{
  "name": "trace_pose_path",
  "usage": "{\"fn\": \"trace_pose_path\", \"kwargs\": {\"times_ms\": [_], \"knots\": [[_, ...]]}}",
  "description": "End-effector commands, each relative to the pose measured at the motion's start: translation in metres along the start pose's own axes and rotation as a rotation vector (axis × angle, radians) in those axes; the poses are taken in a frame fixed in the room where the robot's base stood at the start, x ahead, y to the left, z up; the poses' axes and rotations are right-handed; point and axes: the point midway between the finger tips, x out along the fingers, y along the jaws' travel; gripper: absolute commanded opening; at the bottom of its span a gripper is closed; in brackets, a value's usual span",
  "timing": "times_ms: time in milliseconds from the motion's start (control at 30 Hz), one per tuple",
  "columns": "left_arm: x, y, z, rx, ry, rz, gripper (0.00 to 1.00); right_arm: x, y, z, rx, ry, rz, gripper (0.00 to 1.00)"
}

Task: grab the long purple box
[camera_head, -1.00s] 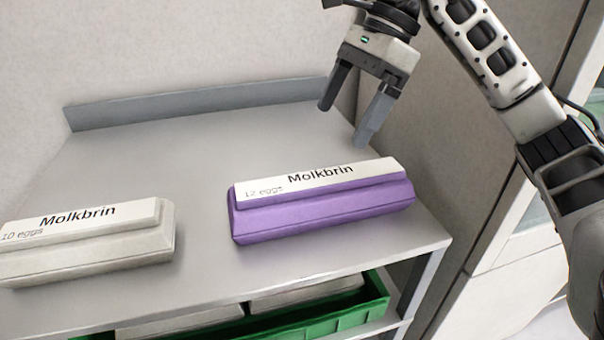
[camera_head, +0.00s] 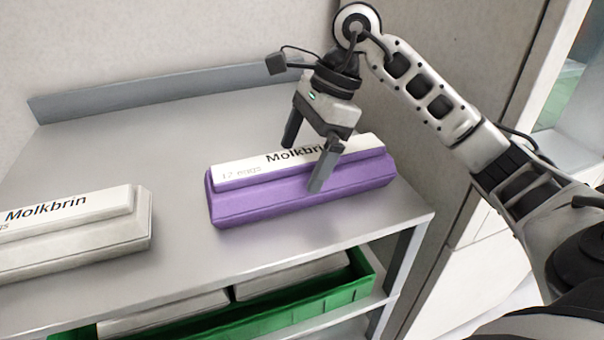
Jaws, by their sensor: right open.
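The long purple egg box (camera_head: 285,198) lies on the grey table top, with a white label strip reading "Molkbrin" along its upper part. My right gripper (camera_head: 303,168) is open, fingers pointing down. Its two fingers show around the box's width, one at the far side and one in front of the label and the purple face. I cannot tell whether the fingers touch the box. Part of the label is hidden behind the near finger. My left gripper is not in view.
A grey-white egg box (camera_head: 75,235) lies to the left on the same table (camera_head: 180,275). A green crate (camera_head: 330,297) with grey boxes stands on the shelf below. A low ledge (camera_head: 160,88) runs along the back. The table between the two boxes is clear.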

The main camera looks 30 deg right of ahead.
Motion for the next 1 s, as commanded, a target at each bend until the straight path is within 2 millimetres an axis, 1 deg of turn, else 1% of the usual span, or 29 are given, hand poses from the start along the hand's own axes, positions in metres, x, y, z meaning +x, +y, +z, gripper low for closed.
{"fn": "trace_pose_path", "kwargs": {"times_ms": [33, 100, 200, 467, 500, 567, 600, 667, 700, 1000], "knots": [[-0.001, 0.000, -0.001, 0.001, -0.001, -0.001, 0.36, 0.009, 0.001, -0.001, 0.000, 0.000, 0.006, 1.00], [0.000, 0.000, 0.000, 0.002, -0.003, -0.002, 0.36, 0.018, 0.001, -0.001, -0.001, -0.001, 0.005, 1.00], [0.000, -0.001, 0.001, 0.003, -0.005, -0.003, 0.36, 0.027, 0.001, -0.001, -0.001, -0.001, 0.002, 1.00], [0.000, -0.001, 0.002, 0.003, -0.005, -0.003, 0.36, 0.029, 0.000, -0.001, -0.001, 0.000, 0.000, 1.00], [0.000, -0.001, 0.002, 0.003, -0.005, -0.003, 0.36, 0.028, 0.000, -0.001, -0.001, 0.000, 0.000, 0.89], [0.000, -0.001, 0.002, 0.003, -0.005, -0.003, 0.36, 0.028, 0.000, -0.001, -0.001, 0.000, 0.000, 0.72], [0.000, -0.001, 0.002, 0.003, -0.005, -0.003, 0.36, 0.028, 0.000, -0.001, -0.001, 0.000, 0.001, 0.61], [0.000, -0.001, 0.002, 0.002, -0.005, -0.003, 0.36, 0.028, 0.000, -0.001, -0.001, 0.000, 0.001, 0.44], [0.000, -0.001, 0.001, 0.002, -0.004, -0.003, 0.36, 0.027, 0.000, 0.000, -0.002, -0.003, -0.003, 0.41], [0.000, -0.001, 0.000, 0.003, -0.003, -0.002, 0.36, 0.023, 0.000, 0.001, -0.002, -0.004, -0.004, 0.41]]}}
